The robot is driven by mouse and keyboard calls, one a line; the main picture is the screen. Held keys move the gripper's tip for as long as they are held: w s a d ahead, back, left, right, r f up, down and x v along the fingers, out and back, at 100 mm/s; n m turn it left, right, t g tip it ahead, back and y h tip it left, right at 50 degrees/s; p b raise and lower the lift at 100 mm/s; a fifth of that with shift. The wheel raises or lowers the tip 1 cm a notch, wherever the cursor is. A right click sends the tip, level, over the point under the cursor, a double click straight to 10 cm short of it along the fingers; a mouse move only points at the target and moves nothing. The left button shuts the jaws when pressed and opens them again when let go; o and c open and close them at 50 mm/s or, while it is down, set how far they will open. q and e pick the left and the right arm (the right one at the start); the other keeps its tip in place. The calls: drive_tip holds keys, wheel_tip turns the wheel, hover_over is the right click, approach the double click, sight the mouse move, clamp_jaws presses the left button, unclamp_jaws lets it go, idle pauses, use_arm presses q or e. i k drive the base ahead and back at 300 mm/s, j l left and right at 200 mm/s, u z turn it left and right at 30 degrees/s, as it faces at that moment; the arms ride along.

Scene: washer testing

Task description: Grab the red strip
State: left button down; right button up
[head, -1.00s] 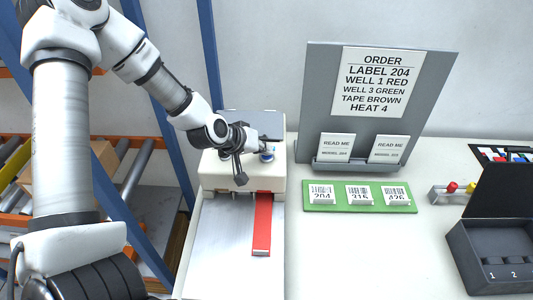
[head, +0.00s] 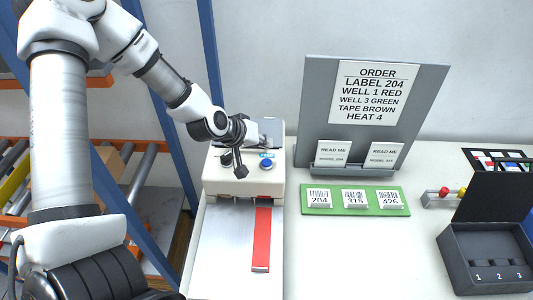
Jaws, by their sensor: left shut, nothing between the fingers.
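The red strip (head: 262,240) lies flat on the silver plate (head: 222,252) in front of a white machine (head: 268,181), with its far end at the machine's front. My left gripper (head: 241,160) is above the machine's top, behind the strip and apart from it. It is small and dark in the view, and its fingers are shut with nothing in them. A blue button (head: 266,164) shows on the machine's top, just right of the gripper. My right gripper is not in view.
An order board (head: 373,100) stands behind a green tray (head: 313,209) of label cards. A dark open box (head: 487,256) with numbered wells is at the right, near a holder with red and yellow knobs (head: 443,192). The white table between is clear.

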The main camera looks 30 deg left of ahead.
sight(261, 254)
drive_tip(key=k, duration=1)
